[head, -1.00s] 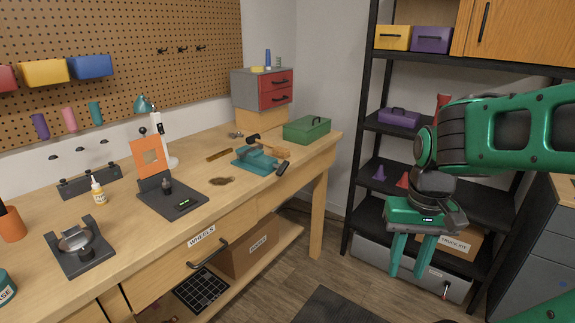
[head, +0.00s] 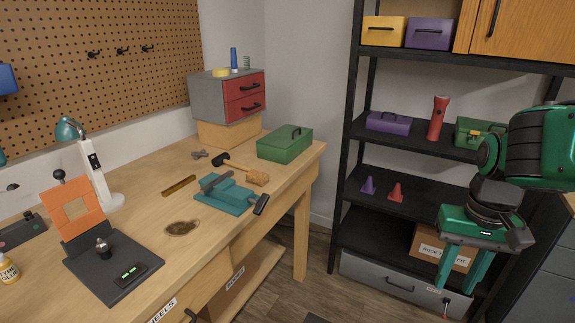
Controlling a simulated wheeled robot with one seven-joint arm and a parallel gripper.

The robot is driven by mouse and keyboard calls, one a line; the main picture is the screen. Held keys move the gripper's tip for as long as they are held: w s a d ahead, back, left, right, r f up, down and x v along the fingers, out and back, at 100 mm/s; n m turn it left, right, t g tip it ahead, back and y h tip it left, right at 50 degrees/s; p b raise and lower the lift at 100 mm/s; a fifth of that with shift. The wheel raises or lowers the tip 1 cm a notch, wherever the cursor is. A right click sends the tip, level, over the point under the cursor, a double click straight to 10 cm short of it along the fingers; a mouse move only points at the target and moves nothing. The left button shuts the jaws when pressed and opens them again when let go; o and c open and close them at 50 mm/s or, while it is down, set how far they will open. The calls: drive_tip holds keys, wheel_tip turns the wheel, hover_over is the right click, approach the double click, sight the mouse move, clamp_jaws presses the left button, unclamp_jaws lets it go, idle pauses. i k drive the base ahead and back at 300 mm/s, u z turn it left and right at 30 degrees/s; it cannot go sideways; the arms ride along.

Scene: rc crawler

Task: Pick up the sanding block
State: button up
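I cannot clearly pick out a sanding block in the head view. A narrow brown bar (head: 179,186) lies flat on the workbench (head: 150,178), left of the teal vise (head: 224,197); its kind is too small to tell. My gripper (head: 459,288) hangs at the right, fingers down, in front of the shelf. It is open and empty, apart from everything on the bench.
A green box (head: 285,145) and a grey cabinet with red drawers (head: 228,97) stand at the bench's back. A black stand with an orange plate (head: 74,212) is at the near left. The black shelf (head: 343,190) holds boxes, cones and a red flashlight (head: 438,118). Floor shows between bench and shelf.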

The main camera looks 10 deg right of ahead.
sight(254, 177)
drive_tip(key=i, duration=1.1)
drive_tip(key=u, duration=0.35)
